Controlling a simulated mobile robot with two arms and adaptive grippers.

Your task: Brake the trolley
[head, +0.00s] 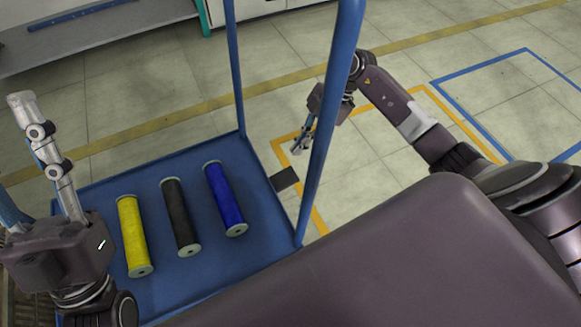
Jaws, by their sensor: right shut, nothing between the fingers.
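The trolley is blue, with a flat deck (150,185) and upright blue posts (333,110). A small dark plate (285,179), perhaps its brake pedal, sticks out from the deck's right edge over the floor. My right gripper (298,148) is shut and empty, pointing down beyond the trolley's right side, a little above the dark plate in the picture and apart from it. A near post stands close to it in view. My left gripper (24,104) is at the left edge, its fingers pointing up beside the deck; their opening is unclear.
A yellow bobbin (133,235), a black bobbin (180,217) and a blue bobbin (224,198) lie on the deck. An orange floor outline (428,92) surrounds the floor by the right arm. A blue outline (479,71) lies farther right. The tiled floor there is clear.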

